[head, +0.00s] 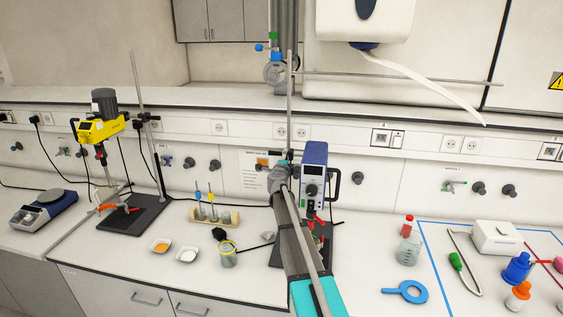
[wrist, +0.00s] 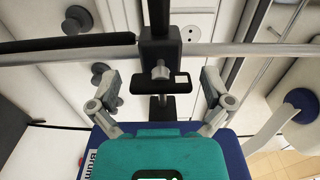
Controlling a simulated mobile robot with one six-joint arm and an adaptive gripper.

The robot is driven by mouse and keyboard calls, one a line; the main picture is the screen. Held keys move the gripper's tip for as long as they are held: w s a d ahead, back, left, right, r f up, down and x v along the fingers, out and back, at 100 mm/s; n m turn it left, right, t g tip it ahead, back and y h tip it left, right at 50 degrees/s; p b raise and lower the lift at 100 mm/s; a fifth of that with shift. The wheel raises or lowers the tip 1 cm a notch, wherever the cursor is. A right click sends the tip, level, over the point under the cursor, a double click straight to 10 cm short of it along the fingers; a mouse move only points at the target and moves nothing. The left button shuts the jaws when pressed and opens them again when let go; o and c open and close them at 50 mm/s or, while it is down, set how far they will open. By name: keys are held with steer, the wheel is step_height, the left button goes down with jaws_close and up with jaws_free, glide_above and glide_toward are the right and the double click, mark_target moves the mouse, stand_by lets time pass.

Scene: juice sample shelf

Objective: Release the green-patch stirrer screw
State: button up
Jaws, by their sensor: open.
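A blue-sided overhead stirrer (head: 314,172) stands on a rod behind my arm in the head view. Its blue body (wrist: 238,158) shows behind my gripper in the wrist view. A dark clamp holds the rod there, and a grey screw (wrist: 161,71) with a dark crosspiece sits at its middle. My gripper (wrist: 160,88) is open, with its two fingers apart on either side of the screw and no visible contact. I cannot make out a green patch by the screw. My arm hides much of this stirrer and its stand in the head view.
A yellow stirrer (head: 101,130) stands at left beside a balance (head: 43,207). A vial rack (head: 214,215), small dishes and a jar (head: 227,254) are left of my arm. A horizontal rod (wrist: 245,48) crosses beside the clamp.

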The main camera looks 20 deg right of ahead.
steer(key=v, duration=1.2)
stand_by(0.6)
